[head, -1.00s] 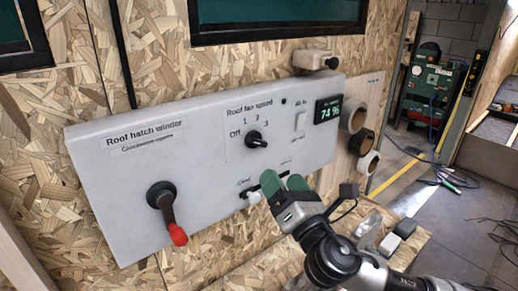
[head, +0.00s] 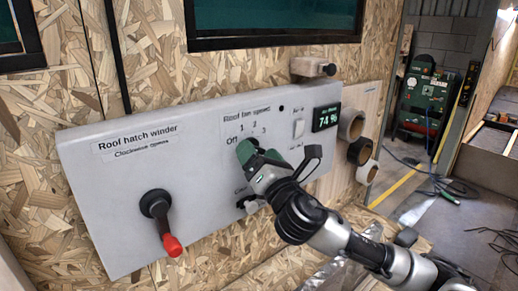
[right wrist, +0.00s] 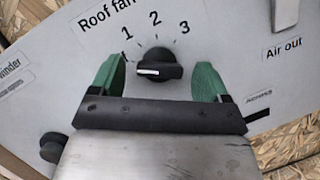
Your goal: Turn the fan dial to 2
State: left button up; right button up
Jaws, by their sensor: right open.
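The fan dial (right wrist: 158,66) is a black knob on the pale panel, under the numbers 1, 2 and 3 in the right wrist view. Its white mark lies on the left of the knob and points left, away from the numbers, below 1. The "Off" label is hidden there, but shows in the head view. My right gripper (head: 255,154) is open, its green fingers on the left and right of the dial with gaps to it. In the head view the gripper hides the dial. My left gripper is not in view.
The panel (head: 95,195) also carries a red-tipped hatch winder crank (head: 163,222) at lower left, a white switch (head: 299,128) and a display (head: 326,117) reading 74 %. Rolls (head: 361,150) hang at its right.

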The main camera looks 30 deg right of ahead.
jog(key=shift+w, duration=0.1)
jog(key=shift+c, duration=0.2)
jog(key=c, duration=0.9)
jog(key=shift+m, duration=0.3)
jog(key=m+g+h+p, duration=0.1)
jog(key=m+p, duration=0.2)
jog(key=m, duration=0.1)
jog(key=m+g+h+p, duration=0.1)
jog(key=m+g+p, duration=0.1)
jog(key=m, duration=0.3)
jog(key=r+m+g+h+p, duration=0.1)
jog(key=m+p, duration=0.3)
jog(key=p, duration=0.1)
jog(key=shift+a+m+g, duration=0.15)
jog(key=shift+m+g, duration=0.15)
jog(key=shift+f+m+g+y+p, duration=0.15)
jog(key=shift+m+g+y+p, duration=0.35)
jog(key=shift+m+p, duration=0.65)
jog(key=shift+m, duration=0.35)
